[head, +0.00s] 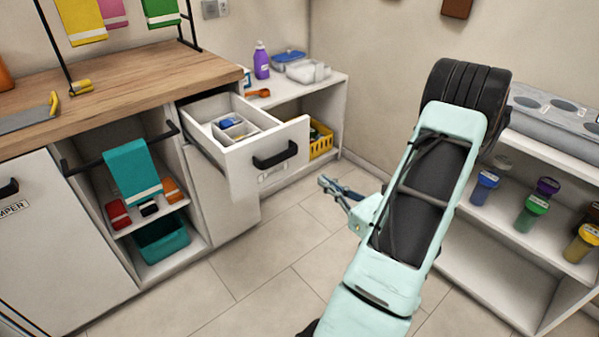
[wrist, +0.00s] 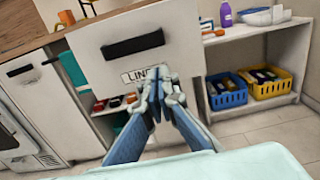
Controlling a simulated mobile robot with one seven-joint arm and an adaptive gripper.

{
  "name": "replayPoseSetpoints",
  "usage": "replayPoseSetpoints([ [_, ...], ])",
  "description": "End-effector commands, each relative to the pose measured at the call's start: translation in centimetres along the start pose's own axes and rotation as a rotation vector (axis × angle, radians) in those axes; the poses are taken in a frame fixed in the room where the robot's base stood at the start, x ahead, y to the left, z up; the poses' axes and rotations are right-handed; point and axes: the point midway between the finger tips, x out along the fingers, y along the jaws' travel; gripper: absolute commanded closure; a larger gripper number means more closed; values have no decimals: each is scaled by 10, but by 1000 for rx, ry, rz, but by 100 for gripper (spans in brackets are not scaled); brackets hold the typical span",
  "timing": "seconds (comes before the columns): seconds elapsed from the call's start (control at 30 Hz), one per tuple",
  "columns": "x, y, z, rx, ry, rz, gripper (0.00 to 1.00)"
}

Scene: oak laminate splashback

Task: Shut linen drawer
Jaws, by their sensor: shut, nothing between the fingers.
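The linen drawer (head: 262,147) is pulled out of the wooden-topped counter in the head view, with a white front, a black handle and small items in its divided tray. In the wrist view the drawer front (wrist: 165,55) faces me, with its black handle (wrist: 133,45) and a label, partly hidden, that begins "LIN". My gripper (head: 324,182) is shut and empty, to the right of the drawer front in the head view. In the wrist view my gripper (wrist: 154,88) overlaps the lower part of the front, beside the label. I cannot tell whether the fingertips touch it.
A low white shelf (head: 325,82) beside the counter holds a purple bottle (head: 261,60), containers and a yellow basket (head: 320,142). At the right, a white rack (head: 480,245) holds several coloured jars. Tiled floor (head: 250,260) is clear in front of the counter.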

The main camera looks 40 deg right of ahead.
Motion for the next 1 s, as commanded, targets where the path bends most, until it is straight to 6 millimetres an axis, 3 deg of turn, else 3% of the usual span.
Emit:
replayPoseSetpoints([
  [0.17,24,1,0,-1,-1,5,100],
  [0.6,114,2,0,-3,-1,7,100],
  [0.8,134,1,1,-3,0,5,100],
  [1.0,138,1,1,-2,1,3,100],
])
